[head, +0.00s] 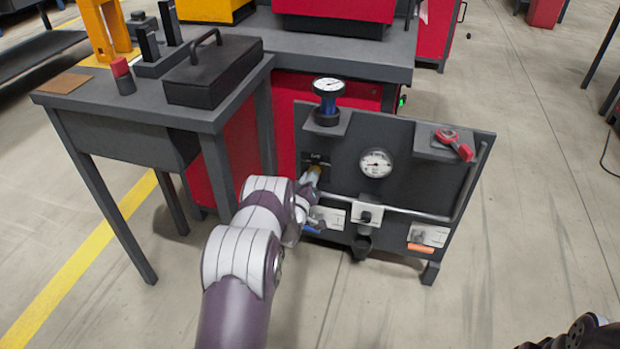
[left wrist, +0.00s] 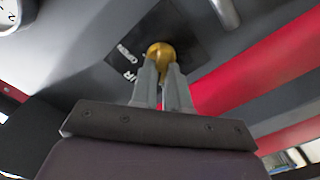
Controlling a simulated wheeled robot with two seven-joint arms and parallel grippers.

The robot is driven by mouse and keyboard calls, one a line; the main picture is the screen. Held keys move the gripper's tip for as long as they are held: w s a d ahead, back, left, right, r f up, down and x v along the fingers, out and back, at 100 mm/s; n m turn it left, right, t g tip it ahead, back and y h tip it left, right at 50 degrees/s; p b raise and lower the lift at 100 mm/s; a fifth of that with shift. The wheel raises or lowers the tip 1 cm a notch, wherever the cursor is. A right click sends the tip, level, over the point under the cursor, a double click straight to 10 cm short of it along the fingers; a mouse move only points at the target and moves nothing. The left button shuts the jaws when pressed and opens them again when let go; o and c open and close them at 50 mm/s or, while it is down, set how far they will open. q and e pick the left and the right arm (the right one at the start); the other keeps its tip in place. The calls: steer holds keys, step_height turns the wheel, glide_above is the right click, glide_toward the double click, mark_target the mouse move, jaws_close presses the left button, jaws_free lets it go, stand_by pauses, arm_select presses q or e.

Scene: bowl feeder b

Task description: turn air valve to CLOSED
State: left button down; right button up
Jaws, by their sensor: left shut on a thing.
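The air valve shows as a brass-yellow knob (left wrist: 159,50) on a dark label plate in the left wrist view. In the head view my left gripper (head: 309,183) reaches the panel from the front left. Part of the label is hidden, so I cannot read the valve's position.
A round gauge (head: 376,163) sits right of the valve and a blue gauge unit (head: 328,99) above it. A grey pipe (head: 466,190) crosses the panel. A red-handled tool (head: 455,144) lies on the right shelf. A workbench (head: 150,105) stands at left.

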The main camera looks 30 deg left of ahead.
arm_select(q)
steer(key=shift+f+n, duration=0.15)
steer(key=shift+n, duration=0.45)
steer(key=c, duration=1.1)
jaws_free()
steer(key=p+v, duration=0.5)
steer(key=v, duration=0.7)
steer(key=shift+s, duration=0.45)
